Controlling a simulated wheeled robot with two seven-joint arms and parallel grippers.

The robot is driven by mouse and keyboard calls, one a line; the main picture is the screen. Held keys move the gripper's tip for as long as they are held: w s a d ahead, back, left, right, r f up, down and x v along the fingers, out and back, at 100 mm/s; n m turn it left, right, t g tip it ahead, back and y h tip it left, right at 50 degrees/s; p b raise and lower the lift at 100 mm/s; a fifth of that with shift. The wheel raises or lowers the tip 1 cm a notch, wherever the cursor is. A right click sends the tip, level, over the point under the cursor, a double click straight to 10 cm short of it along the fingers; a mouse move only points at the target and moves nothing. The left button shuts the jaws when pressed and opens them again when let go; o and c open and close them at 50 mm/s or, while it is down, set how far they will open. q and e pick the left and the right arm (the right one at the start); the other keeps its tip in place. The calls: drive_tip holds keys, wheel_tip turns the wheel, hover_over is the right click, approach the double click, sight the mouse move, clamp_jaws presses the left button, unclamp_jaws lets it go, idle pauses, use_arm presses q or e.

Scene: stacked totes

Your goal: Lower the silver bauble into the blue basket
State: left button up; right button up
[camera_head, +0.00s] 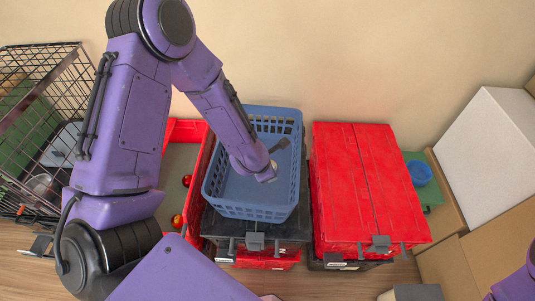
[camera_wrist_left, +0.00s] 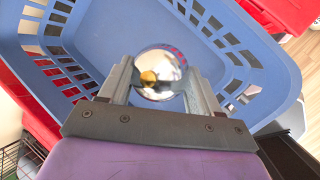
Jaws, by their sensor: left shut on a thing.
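The blue basket (camera_head: 277,213) stands on a stacked dark-lidded tote in the middle of the head view. It also fills much of the left wrist view (camera_wrist_left: 105,25). My left gripper (camera_wrist_left: 160,76) is shut on the silver bauble (camera_wrist_left: 158,92), a shiny round ball with a gold-coloured spot. In the head view my left gripper (camera_head: 268,174) reaches down into the basket's opening. The bauble is hard to make out there. In the wrist view the bauble shows against the basket's inside; its gap to the floor cannot be told. My right gripper is not in view.
An open red tote (camera_head: 197,205) with red baubles (camera_head: 187,180) stands left of the basket. A red-lidded tote (camera_head: 345,190) stands right. A wire cage (camera_head: 75,75) is far left. A blue bowl (camera_head: 419,173) and boxes (camera_head: 500,130) are at the right.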

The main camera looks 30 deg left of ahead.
use_arm(q)
drive_tip(key=shift+f+b, duration=3.8)
drive_tip(key=shift+f, duration=1.25)
drive_tip(key=shift+f+b, duration=1.95)
drive_tip(key=shift+f, duration=0.5)
drive_tip(key=o, duration=1.1)
drive_tip(key=shift+r, duration=0.1)
drive_tip(key=p+v, duration=0.1)
drive_tip(key=v, duration=0.9)
drive_tip(key=shift+p, duration=0.35)
drive_tip(key=shift+s+r, duration=0.1)
drive_tip(key=shift+r, duration=0.15)
